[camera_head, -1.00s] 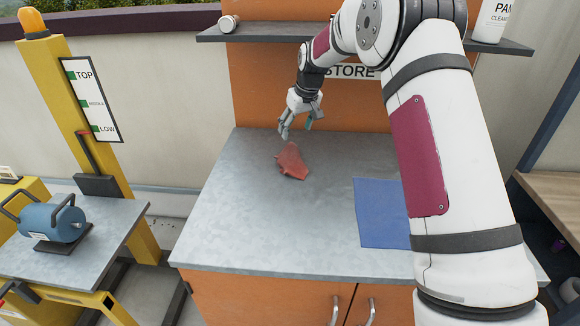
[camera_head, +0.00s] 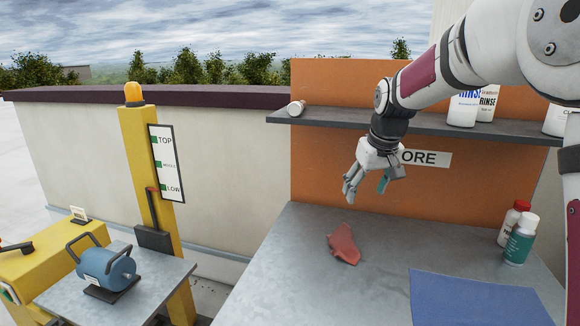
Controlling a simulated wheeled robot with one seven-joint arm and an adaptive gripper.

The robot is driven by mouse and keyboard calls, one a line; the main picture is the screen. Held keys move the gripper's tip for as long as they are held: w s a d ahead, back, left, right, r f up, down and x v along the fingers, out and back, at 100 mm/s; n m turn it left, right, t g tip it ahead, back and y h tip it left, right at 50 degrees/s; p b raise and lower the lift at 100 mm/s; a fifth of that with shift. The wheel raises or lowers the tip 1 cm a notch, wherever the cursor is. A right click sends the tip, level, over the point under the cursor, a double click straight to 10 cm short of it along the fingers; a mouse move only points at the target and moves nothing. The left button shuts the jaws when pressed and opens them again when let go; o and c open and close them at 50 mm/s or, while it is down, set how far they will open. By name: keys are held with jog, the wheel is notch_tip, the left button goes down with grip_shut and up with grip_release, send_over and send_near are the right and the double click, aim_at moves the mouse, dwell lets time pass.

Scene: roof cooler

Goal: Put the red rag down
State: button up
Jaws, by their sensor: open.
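The red rag (camera_head: 343,244) lies crumpled on the grey metal worktop (camera_head: 290,285), toward its back left. My gripper (camera_head: 367,190) is open and empty. It hangs above and a little behind the rag, in front of the orange back panel (camera_head: 330,170), and does not touch the rag.
A blue mat (camera_head: 475,300) lies at the front right of the worktop. Two bottles, red-capped (camera_head: 513,222) and teal (camera_head: 520,240), stand at the right. A shelf (camera_head: 350,120) with bottles and a tipped white container (camera_head: 297,107) is above. A lift with a blue cylinder (camera_head: 108,268) stands left.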

jog(key=s+r+m, duration=0.1)
jog(key=s+r, duration=0.2)
jog(key=s, duration=0.6)
jog(key=s+r, duration=0.3)
jog(key=s, duration=0.6)
jog(key=s+f, duration=0.2)
jog(key=s, duration=0.7)
jog(key=s+f+m, duration=0.1)
jog(key=s+f, duration=0.1)
jog(key=s, duration=0.8)
jog(key=shift+s+f+m+t+h, duration=0.2)
jog(key=shift+f+m+t+h, duration=0.05)
jog(key=shift+m+t+h, duration=0.05)
